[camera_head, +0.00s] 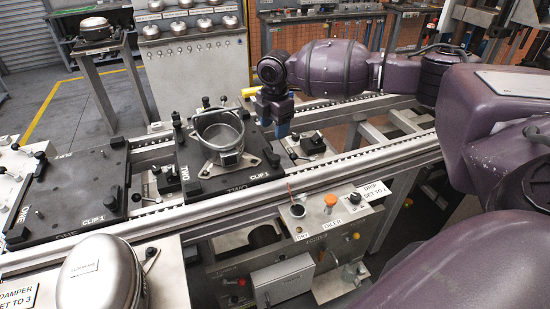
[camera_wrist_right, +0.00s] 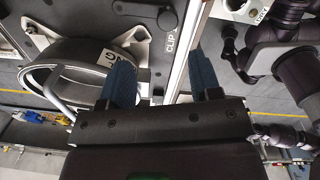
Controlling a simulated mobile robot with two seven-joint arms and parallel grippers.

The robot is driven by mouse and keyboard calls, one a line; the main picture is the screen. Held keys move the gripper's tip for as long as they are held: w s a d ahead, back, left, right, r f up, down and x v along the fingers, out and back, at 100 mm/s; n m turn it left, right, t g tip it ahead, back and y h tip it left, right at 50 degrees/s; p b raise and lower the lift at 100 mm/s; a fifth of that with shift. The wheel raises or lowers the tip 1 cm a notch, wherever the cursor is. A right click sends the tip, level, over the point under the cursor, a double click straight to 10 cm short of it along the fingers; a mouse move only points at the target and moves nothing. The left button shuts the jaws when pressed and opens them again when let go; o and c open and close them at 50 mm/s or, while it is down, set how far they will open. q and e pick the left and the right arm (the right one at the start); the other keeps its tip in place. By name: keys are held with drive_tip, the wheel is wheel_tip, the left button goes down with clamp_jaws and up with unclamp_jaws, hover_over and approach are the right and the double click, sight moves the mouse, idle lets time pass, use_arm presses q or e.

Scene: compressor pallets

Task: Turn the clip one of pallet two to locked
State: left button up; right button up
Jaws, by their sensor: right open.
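Pallet two (camera_head: 190,190) is a black plate on the rails, marked TWO and CLIP 1. It carries an open round metal housing (camera_head: 218,133) on a light bracket. My right gripper (camera_head: 281,128) points down at the pallet's right back edge, beside the housing. In the right wrist view its blue fingers (camera_wrist_right: 163,70) are apart, with nothing seen held. A CLIP label and a small dark knob (camera_wrist_right: 166,20) lie ahead of them beside the housing rim (camera_wrist_right: 55,75); the label's number is hard to read. The clip's position is unclear. My left gripper is out of view.
Pallet one (camera_head: 75,195) lies empty to the left. A lidded compressor (camera_head: 100,272) stands at the front left. A control panel with an orange button (camera_head: 330,199) sits in front of the rails. Metal rails (camera_head: 335,158) run along both sides of the pallets.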

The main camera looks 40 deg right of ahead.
sight(275, 157)
drive_tip(key=shift+s+f+n, duration=0.35)
drive_tip(key=shift+f+n, duration=0.05)
drive_tip(key=shift+f, duration=0.1)
wheel_tip(275, 157, down, 10)
drive_tip(key=shift+r+b, duration=0.1)
drive_tip(key=shift+b, duration=0.55)
clamp_jaws()
